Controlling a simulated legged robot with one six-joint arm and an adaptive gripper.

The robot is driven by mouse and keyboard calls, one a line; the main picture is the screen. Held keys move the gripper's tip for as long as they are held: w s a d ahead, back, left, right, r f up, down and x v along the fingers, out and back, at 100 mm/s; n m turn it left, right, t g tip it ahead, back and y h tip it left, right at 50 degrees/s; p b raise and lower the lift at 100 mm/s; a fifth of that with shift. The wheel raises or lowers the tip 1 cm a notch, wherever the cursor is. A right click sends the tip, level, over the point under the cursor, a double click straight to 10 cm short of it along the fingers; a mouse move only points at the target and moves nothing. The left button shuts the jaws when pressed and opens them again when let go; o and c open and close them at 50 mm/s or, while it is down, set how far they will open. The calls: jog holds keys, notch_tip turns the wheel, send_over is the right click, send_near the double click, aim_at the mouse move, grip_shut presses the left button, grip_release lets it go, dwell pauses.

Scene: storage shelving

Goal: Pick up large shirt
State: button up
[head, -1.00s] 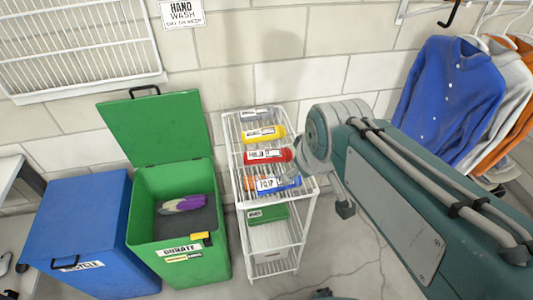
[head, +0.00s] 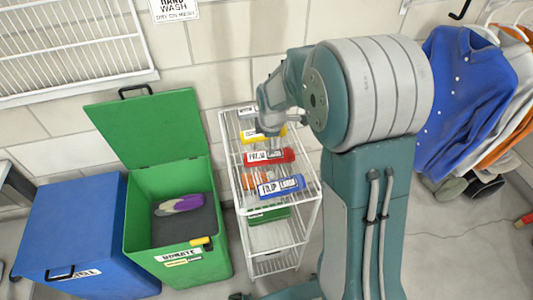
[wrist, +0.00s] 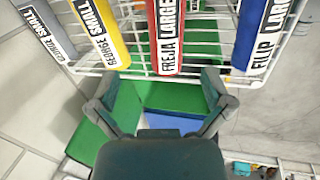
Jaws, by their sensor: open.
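Rolled shirts with name and size labels lie on the white wire rack (head: 310,196). The red roll (head: 287,155) reads "FREJA LARGE" in the wrist view (wrist: 170,68). The blue roll (head: 297,183) reads "FILIP LARGE" there (wrist: 243,50). A yellow roll (head: 249,139) reads "GEORGE SMALL" in the wrist view (wrist: 102,32). My gripper (wrist: 161,85) is open, with its fingers spread and nothing between them. In the head view it is above the rack near the yellow and red rolls, partly hidden by my wrist.
A green open "DONATE" bin (head: 140,215) holds a purple and grey item (head: 180,204). A blue lidded bin (head: 75,225) stands left of it. Hanging shirts (head: 465,95) are at the right. Lower rack shelves hold a green item (head: 268,214).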

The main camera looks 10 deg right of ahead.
aim_at(268, 156)
jog(key=x, duration=1)
jog(key=shift+s+f, duration=0.25)
jog(key=shift+f, duration=0.1)
jog(key=c, duration=1.1)
